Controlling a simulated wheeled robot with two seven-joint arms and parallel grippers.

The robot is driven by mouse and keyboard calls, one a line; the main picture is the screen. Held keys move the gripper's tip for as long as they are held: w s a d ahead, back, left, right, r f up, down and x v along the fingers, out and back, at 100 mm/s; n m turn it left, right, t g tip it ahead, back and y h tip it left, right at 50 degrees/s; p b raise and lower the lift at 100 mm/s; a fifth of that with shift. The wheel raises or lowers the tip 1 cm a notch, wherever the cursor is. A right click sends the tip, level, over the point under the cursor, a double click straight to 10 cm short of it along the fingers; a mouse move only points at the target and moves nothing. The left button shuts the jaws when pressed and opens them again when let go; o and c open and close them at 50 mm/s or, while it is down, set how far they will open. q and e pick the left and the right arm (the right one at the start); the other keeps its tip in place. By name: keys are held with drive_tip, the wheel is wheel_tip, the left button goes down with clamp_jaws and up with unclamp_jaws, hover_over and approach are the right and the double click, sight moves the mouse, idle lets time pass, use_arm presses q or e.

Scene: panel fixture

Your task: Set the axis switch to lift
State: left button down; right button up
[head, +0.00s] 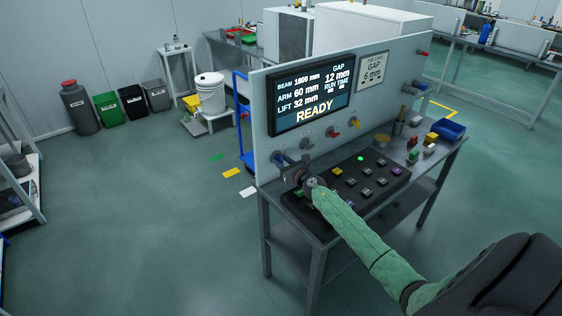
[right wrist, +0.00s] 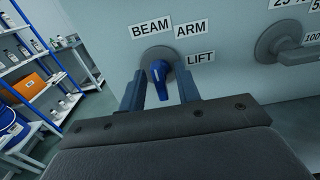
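The axis switch is a round grey dial with a blue handle (right wrist: 160,72) on the grey upright panel, under the labels BEAM (right wrist: 151,29), ARM (right wrist: 191,29) and LIFT (right wrist: 200,57). The handle's lower end hangs downward and toward the camera; I cannot tell which label it is set to. My right gripper (right wrist: 161,92) is open, with one blue-grey finger on each side of the handle and visible gaps between. In the head view my right gripper (head: 291,168) is at the panel's lower left, partly covering the switch. My left gripper is not in view.
A second grey dial (right wrist: 283,43) is to the right of the switch. The panel display (head: 311,95) reads READY. A black button box (head: 345,184) lies on the bench below the knobs.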

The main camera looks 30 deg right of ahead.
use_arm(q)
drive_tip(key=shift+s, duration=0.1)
use_arm(e)
drive_tip(key=shift+w, duration=0.5)
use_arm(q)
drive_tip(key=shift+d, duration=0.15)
use_arm(e)
clamp_jaws()
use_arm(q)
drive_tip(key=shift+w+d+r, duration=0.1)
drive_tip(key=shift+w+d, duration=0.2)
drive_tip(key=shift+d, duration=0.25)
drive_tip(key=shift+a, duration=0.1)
